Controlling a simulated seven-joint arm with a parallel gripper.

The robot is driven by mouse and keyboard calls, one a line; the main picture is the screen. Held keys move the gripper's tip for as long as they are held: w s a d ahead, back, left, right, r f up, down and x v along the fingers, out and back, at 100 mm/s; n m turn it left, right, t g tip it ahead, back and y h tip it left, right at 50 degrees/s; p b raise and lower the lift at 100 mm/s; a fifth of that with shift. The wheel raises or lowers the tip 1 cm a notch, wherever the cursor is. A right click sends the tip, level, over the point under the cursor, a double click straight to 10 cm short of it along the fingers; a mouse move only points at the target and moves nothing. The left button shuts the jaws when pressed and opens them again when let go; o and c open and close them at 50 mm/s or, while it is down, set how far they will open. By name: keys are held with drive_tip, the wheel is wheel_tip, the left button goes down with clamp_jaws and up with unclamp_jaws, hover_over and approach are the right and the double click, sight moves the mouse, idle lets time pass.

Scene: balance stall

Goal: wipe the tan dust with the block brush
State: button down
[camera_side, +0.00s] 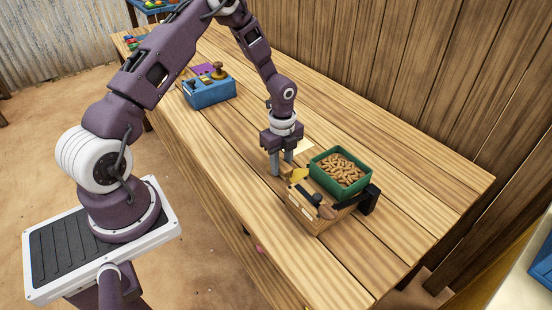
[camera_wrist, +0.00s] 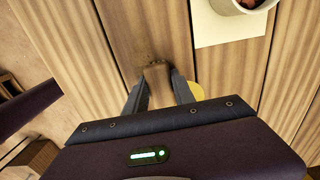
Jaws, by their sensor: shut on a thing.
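My gripper (camera_side: 282,166) is low over the wooden table, left of the green tray in the side view. In the wrist view my gripper (camera_wrist: 158,98) is shut on the block brush (camera_wrist: 158,88), a small brown block between the two fingers. The brush's far end looks dark and rough against a brown board. I cannot tell whether the brush touches the table. I cannot make out the tan dust in either view; it may blend with the wood or be hidden.
A pale card (camera_wrist: 222,32) lies near a cup (camera_wrist: 238,6). A blue box (camera_side: 210,97) stands farther back. The table's right part is clear.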

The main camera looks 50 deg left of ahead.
sight(260, 157)
drive_tip(key=shift+d, duration=0.75)
drive_tip(key=shift+s, duration=0.55)
drive_tip(key=shift+s+a, duration=0.15)
drive_tip(key=shift+a, duration=5.05)
drive_tip(key=shift+d, duration=5.1)
drive_tip(key=shift+r, duration=4.05)
